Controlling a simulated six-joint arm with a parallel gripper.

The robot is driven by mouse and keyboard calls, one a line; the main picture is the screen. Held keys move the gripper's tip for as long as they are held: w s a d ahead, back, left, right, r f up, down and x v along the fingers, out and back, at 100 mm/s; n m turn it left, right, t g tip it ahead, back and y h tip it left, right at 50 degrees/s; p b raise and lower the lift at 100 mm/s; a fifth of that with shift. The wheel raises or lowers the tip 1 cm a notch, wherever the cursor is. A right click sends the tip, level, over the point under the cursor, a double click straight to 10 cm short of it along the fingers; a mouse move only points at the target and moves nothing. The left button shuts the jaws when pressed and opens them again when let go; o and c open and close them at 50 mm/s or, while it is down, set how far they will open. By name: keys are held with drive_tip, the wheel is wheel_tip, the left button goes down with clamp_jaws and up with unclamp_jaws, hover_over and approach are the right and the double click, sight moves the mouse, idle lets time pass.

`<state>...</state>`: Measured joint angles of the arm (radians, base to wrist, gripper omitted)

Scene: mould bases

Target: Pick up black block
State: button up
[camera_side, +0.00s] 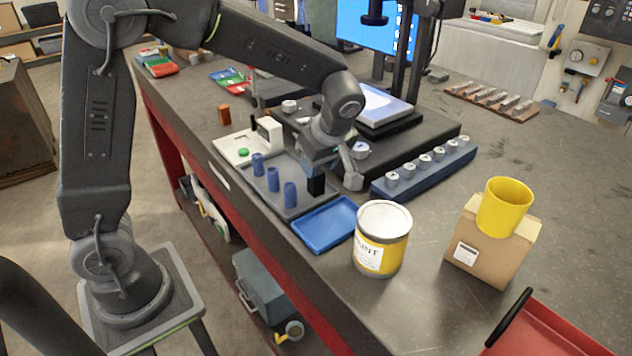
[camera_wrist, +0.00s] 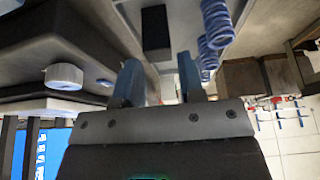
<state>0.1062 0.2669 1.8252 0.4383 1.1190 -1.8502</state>
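The black block (camera_side: 316,186) stands upright at the right end of a grey tray (camera_side: 305,206), beside a row of blue cylinders (camera_side: 290,194). In the wrist view the black block (camera_wrist: 155,28) shows beyond my fingertips, roughly in line with the gap between them. My gripper (camera_side: 332,174) is low over the tray's right end, close to the block. In the wrist view my gripper (camera_wrist: 159,66) has its two fingers apart with nothing between them. The side view does not show clearly how far the fingertips are from the block.
A blue tray (camera_side: 325,223) lies just in front of the grey tray. A blue rack (camera_side: 424,168) with several white-grey pieces stands to the right. A paint can (camera_side: 382,238) and a cardboard box (camera_side: 492,240) with a yellow cup (camera_side: 504,207) stand nearer the camera.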

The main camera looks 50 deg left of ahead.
drive_tip(key=x, duration=0.5)
drive_tip(key=shift+f, duration=0.4)
drive_tip(key=shift+w, duration=0.1)
clamp_jaws()
